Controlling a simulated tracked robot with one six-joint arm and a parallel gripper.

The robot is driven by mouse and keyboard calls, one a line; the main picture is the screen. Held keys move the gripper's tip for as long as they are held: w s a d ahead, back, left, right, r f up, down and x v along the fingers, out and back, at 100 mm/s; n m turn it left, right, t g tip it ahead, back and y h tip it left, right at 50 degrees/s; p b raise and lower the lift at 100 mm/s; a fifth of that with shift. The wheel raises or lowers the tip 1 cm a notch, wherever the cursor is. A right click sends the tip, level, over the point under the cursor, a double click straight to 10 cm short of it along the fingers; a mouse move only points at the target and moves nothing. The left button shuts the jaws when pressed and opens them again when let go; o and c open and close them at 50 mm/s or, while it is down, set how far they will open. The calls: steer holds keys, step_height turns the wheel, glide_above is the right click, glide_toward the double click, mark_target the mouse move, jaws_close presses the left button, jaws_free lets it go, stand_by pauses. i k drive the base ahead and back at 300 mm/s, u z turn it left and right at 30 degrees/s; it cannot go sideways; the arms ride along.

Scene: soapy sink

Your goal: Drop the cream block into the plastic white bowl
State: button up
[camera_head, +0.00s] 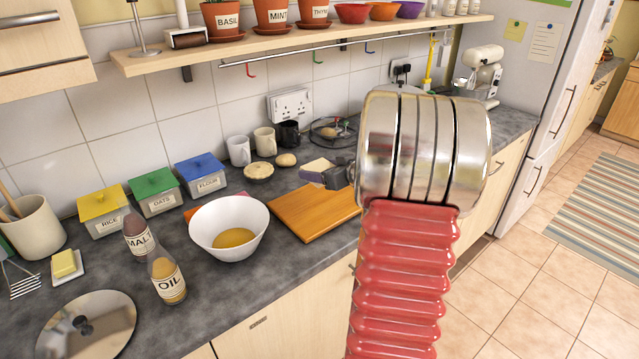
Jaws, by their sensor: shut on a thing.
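The cream block (317,165) shows just left of my gripper (326,177), which is shut on it above the back of the wooden board. My arm and wrist hide part of the gripper. The white bowl (208,240) stands on the counter left of the board, apart from the block, and to the left and nearer the camera. It holds a golden-yellow substance at its bottom.
The wooden board (305,218) lies between bowl and arm. Oil (168,282) and malt (138,238) bottles stand left of the bowl. Rice, oats and flour tins (202,178) stand behind it. Mugs (264,140) and round buns (259,171) are further back. A shelf (300,44) hangs above.

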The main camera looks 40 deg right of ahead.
mark_target(234, 242)
steer(key=k, duration=1)
